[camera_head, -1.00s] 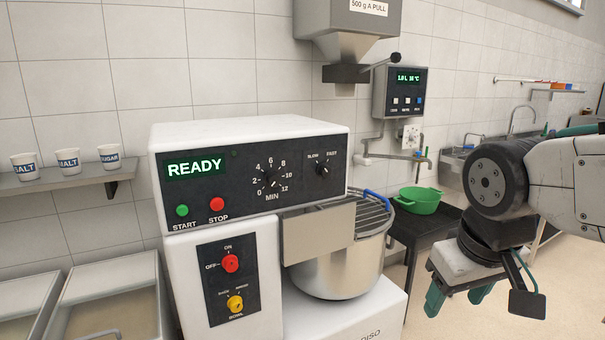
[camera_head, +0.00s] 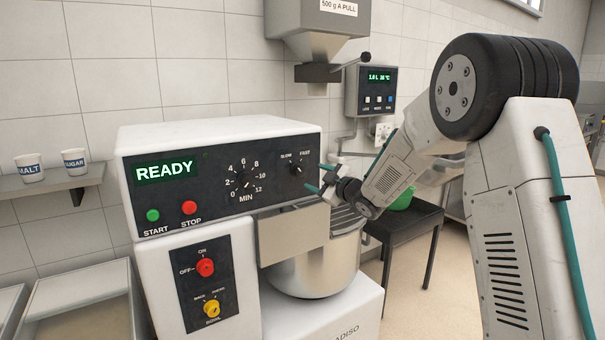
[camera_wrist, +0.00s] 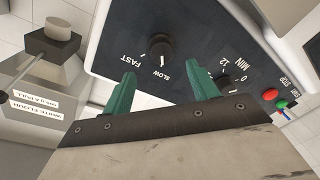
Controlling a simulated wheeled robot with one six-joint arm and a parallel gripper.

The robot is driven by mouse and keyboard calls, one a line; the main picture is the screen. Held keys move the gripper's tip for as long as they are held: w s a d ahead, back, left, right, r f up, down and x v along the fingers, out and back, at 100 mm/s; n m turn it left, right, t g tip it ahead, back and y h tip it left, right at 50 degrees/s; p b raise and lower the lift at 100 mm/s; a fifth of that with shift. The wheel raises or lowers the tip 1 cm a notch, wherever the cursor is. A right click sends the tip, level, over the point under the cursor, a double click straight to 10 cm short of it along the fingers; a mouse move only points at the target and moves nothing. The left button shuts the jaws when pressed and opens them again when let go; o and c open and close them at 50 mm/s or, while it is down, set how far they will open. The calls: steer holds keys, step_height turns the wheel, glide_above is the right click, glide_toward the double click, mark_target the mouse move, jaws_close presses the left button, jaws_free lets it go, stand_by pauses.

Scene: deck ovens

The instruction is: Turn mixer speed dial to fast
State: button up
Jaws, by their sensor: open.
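The mixer speed dial (camera_head: 296,169) is a small black knob on the mixer's dark upper panel, with SLOW printed at its upper left and FAST at its upper right. It also shows in the wrist view (camera_wrist: 160,47), where the lettering is turned. Nothing is between the fingers.
The timer knob (camera_head: 245,182), green start button (camera_head: 153,215) and red stop button (camera_head: 190,208) share the panel. The steel bowl (camera_head: 315,265) is below my gripper. A hopper (camera_head: 333,45) hangs behind, and a water meter box (camera_head: 372,91) is on the wall.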

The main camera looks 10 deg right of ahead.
mark_target(301, 172)
steer(key=x, duration=0.8)
steer(key=shift+s+a, duration=0.1)
steer(key=shift+f, duration=0.1)
steer(key=c, duration=0.9)
